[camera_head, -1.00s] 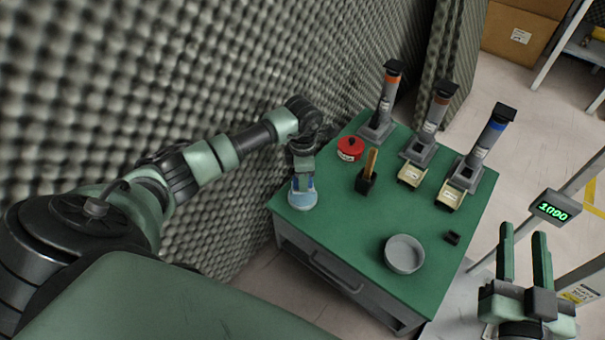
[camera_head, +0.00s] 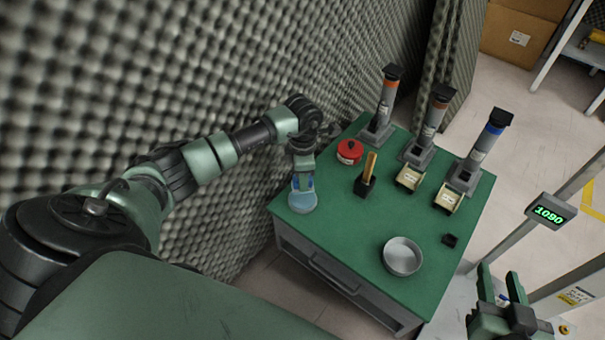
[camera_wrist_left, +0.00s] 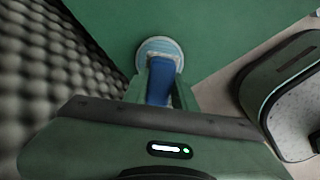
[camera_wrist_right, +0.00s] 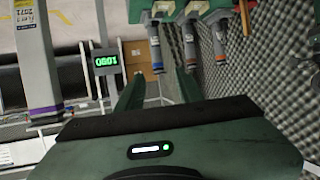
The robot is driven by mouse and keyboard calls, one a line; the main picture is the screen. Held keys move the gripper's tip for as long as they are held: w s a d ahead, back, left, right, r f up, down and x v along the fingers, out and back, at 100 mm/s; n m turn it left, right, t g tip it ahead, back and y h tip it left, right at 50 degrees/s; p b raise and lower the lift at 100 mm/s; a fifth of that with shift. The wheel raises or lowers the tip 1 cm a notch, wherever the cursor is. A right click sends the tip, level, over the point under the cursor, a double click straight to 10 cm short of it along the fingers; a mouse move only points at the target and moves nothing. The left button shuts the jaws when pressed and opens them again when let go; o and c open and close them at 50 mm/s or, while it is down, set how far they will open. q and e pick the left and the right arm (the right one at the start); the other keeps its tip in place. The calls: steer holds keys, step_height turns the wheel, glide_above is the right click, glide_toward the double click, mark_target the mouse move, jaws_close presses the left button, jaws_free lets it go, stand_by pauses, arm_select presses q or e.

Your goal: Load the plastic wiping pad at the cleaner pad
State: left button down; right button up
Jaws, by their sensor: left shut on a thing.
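A round pale-blue pad (camera_head: 303,201) with a blue handle is at the left corner of the green table top. In the left wrist view the pad (camera_wrist_left: 160,44) shows beyond the fingertips, with its blue handle (camera_wrist_left: 160,82) between the fingers. My left gripper (camera_head: 302,178) is shut on this handle. I cannot tell whether the pad touches the table or hangs just over it. My right gripper (camera_head: 499,283) is open and empty, off the table at the lower right; its spread fingers also show in the right wrist view (camera_wrist_right: 157,90). No separate cleaner pad is identifiable.
A foam wall (camera_head: 150,80) stands close on the left.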

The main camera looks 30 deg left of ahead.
arm_select(q)
steer(key=shift+r+p, duration=0.3)
steer(key=shift+r, duration=0.15)
steer(key=shift+a+r+p, duration=0.1)
steer(key=shift+r+p, duration=0.2)
steer(key=shift+r, duration=0.2)
arm_select(e)
steer(key=s+d+f+g+h, duration=0.1)
steer(key=s+d+f+g, duration=0.1)
steer(key=s+f+g, duration=0.1)
steer(key=shift+s+f, duration=0.35)
steer(key=shift+f, duration=0.55)
arm_select(q)
steer(key=shift+w+r, duration=0.1)
arm_select(e)
steer(key=shift+r, duration=0.1)
